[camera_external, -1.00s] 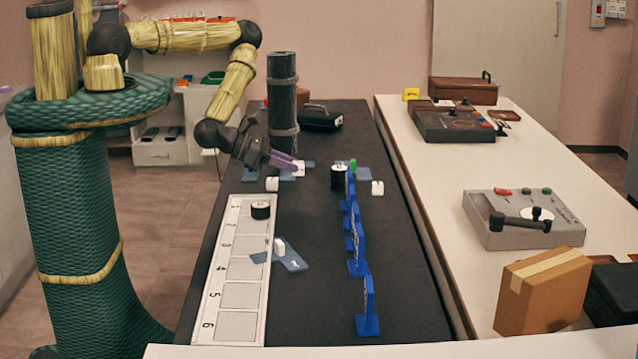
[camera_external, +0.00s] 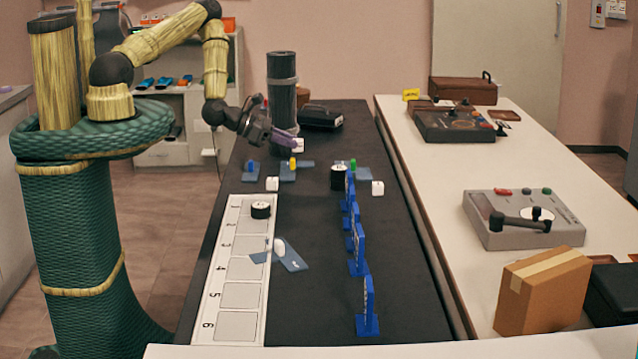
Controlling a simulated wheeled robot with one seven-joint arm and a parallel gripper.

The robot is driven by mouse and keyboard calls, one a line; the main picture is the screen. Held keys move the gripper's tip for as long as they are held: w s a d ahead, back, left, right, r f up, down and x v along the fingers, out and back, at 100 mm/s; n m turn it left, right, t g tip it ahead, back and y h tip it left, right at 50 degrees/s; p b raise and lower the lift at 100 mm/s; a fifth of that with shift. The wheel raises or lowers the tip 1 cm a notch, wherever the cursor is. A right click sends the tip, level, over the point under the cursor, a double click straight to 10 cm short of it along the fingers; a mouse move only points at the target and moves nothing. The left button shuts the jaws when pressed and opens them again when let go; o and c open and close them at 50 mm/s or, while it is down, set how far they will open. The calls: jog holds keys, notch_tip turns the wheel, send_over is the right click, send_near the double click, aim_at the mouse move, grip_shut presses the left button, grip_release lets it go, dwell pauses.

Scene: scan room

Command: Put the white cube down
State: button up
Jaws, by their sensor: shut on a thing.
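My gripper (camera_external: 292,143) is shut on a white cube (camera_external: 298,146) and holds it above the far part of the black table (camera_external: 330,250), in front of the dark column. Two other white cubes stand on the table: one (camera_external: 272,184) nearer and to the left, one (camera_external: 377,188) to the right. The underside of the held cube is hard to make out.
A dark ribbed column (camera_external: 282,100) stands close behind my gripper. A black cylinder (camera_external: 338,178) and a row of blue stands (camera_external: 357,250) are to the right. A white numbered board (camera_external: 240,270) with a black cylinder (camera_external: 260,210) lies at the left. Blue-grey cards with coloured pieces (camera_external: 293,165) lie below the gripper.

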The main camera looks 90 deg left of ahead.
send_over(288, 186)
jog(key=shift+f, duration=2.9)
jog(key=shift+f, duration=2.1)
jog(key=shift+f, duration=0.1)
jog(key=o, duration=0.9)
jog(key=shift+o, duration=0.2)
